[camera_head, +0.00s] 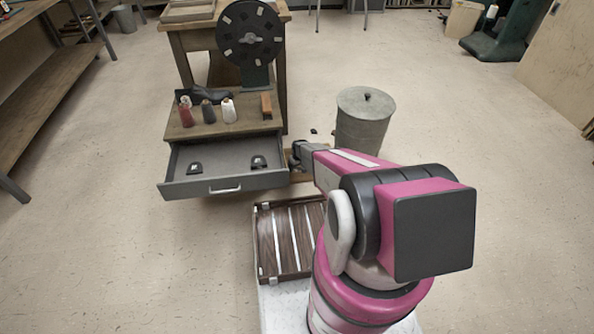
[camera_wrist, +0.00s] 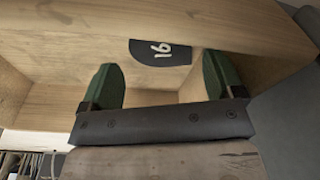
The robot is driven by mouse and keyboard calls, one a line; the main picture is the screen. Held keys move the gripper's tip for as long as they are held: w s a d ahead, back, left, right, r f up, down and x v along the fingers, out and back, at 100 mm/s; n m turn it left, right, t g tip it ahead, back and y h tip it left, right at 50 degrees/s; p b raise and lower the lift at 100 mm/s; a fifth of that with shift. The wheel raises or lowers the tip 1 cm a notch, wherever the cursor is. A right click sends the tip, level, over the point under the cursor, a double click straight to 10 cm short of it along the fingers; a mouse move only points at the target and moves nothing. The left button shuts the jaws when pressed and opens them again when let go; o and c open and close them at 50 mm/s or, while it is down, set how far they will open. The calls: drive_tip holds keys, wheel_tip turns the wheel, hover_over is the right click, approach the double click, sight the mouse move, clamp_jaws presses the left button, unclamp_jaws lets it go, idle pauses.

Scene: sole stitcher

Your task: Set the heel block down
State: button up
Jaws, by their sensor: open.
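A dark heel block (camera_wrist: 160,52) with white digits lies on a pale wooden surface with wooden walls around it in the wrist view. My gripper (camera_wrist: 160,65) is open, with one green finger on each side of the block and gaps between. In the head view my gripper (camera_head: 299,156) is beside the right end of the open drawer (camera_head: 225,187), and the block there is hidden by my arm.
Two dark blocks (camera_head: 195,168) (camera_head: 258,162) sit in the drawer. Thread spools (camera_head: 228,110) and a wheel machine (camera_head: 250,38) stand on the bench above. A lidded metal bin (camera_head: 364,118) is right of my gripper. A slatted tray (camera_head: 268,242) lies in front.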

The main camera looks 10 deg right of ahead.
drive_tip(key=s+r, duration=0.4)
drive_tip(key=r, duration=0.5)
drive_tip(key=s+r+m, duration=0.1)
drive_tip(key=s+r, duration=0.3)
drive_tip(key=r, duration=0.5)
drive_tip(key=s+r, duration=0.4)
drive_tip(key=r, duration=0.4)
drive_tip(key=s+r+m+g, duration=0.1)
drive_tip(key=s+r+m, duration=0.2)
drive_tip(key=s+r, duration=1.9)
drive_tip(key=shift+d+r+h, duration=0.2)
drive_tip(key=shift+r+h, duration=0.1)
drive_tip(key=shift+r, duration=0.6)
